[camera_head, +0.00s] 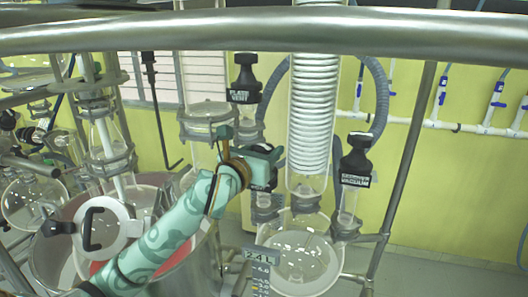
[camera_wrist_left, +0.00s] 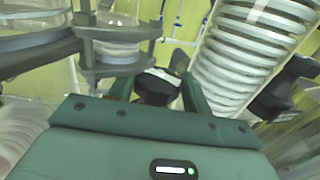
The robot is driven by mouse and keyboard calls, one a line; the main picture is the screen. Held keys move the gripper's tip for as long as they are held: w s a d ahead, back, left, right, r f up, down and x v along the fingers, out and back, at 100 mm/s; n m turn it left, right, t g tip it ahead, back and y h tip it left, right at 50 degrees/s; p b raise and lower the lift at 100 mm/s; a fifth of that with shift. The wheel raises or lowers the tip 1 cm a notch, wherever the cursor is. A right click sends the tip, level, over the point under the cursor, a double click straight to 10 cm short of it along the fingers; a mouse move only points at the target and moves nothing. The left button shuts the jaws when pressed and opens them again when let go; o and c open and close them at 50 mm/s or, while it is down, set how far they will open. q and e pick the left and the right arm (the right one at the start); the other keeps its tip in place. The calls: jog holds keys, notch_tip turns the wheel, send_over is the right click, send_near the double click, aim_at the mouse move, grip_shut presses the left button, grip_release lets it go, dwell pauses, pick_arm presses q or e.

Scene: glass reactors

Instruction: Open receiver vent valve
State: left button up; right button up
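My left gripper (camera_head: 262,160) reaches in from the left at the middle of the head view, in front of a black valve (camera_head: 260,178), probably the receiver vent valve. The gripper hides much of this valve and its label. In the left wrist view the black valve (camera_wrist_left: 156,86) lies between the two fingertips (camera_wrist_left: 157,92) of my left gripper. The fingers are apart, one on each side, with a narrow gap visible; I cannot tell whether either touches it. The valve sits above the round glass receiver (camera_head: 302,262). My right gripper is not in view.
A black valve labelled flask vent (camera_head: 243,78) stands up and left of the gripper. A black vacuum valve (camera_head: 356,162) stands to the right. A coiled glass condenser (camera_head: 315,115) rises between. Metal frame bars (camera_head: 400,160) and a horizontal rail (camera_head: 260,32) cross the view.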

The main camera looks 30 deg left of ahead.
pick_arm(q)
jog(key=c, duration=0.3)
jog(key=shift+r+n+y+p, duration=0.1)
jog(key=shift+n+y+p, duration=0.2)
jog(key=shift+y+p, duration=0.15)
jog(key=shift+c, duration=0.2)
jog(key=n+y+p, duration=0.1)
jog(key=n+y, duration=0.1)
jog(key=y, duration=0.1)
jog(key=shift+d+g+p, duration=0.1)
jog(key=shift+g+p, duration=0.2)
jog(key=shift+p, duration=0.1)
jog(key=shift+n+g+y, duration=0.4)
jog(key=shift+n+y, duration=0.3)
jog(key=shift+y, duration=0.25)
jog(key=n+g+y, duration=0.1)
jog(key=n+y, duration=0.1)
jog(key=y, duration=0.1)
jog(key=shift+g+p, duration=0.3)
jog(key=shift+p, duration=0.1)
jog(key=shift+f+n+g+y, duration=0.25)
jog(key=shift+n+g+y, duration=0.7)
jog(key=shift+y, duration=0.25)
jog(key=shift+r+n+y, duration=0.1)
jog(key=shift+n+y, duration=0.15)
jog(key=shift+y, duration=0.05)
jog(key=o, duration=0.8)
jog(key=shift+s, duration=0.1)
jog(key=shift+c, duration=0.2)
